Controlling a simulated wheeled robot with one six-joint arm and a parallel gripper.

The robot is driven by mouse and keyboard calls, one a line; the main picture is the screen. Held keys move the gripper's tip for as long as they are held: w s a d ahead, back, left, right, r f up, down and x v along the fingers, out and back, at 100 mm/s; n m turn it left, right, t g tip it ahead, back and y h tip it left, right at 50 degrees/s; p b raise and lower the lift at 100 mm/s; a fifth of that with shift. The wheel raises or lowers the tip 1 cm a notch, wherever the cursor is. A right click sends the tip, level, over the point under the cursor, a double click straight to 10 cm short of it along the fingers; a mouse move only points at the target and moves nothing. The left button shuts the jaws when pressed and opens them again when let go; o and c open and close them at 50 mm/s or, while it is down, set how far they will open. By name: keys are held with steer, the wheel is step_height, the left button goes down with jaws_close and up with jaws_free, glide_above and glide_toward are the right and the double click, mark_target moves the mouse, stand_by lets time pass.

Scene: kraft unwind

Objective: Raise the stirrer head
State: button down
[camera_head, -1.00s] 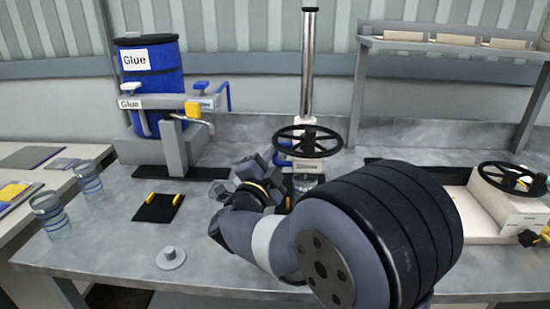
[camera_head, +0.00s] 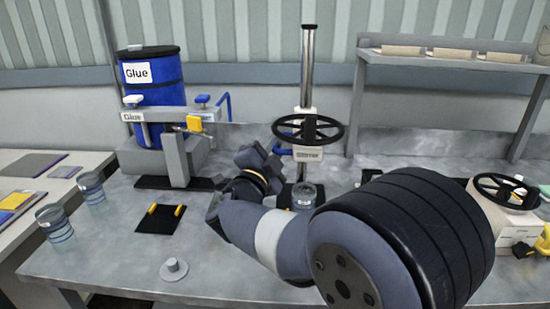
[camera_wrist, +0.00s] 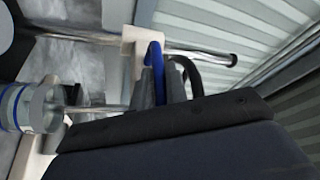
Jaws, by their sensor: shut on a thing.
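The stirrer head (camera_head: 308,154) is a white block on an upright metal column (camera_head: 307,70), with a black handwheel (camera_head: 308,129) in front. My gripper (camera_wrist: 158,80) is shut on the blue handle (camera_wrist: 155,54) at the side of the head. In the wrist view the beaker (camera_wrist: 30,108) lies at the left, with the thin stirring shaft (camera_wrist: 95,109) pointing towards it. In the head view my arm's wrist partly hides the grip.
A blue glue drum (camera_head: 153,85) on a clamp stand is at the left. A black mat (camera_head: 160,219) with yellow strips, a small grey knobbed disc (camera_head: 174,269) and two striped glasses (camera_head: 55,222) are nearby. A shelf (camera_head: 450,62) and another handwheel (camera_head: 503,190) are at the right.

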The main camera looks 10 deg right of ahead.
mark_target(274, 127)
step_height(274, 127, up, 9)
steer(key=p, duration=0.4)
steer(key=shift+f, duration=0.2)
steer(key=c, duration=1.7)
jaws_free()
steer(key=shift+a+r, duration=0.1)
steer(key=shift+s+f, duration=0.1)
steer(key=shift+f, duration=0.15)
steer(key=b+v, duration=0.2)
steer(key=v, duration=0.8)
steer(key=shift+s+a+f, duration=0.15)
steer(key=shift+s, duration=0.05)
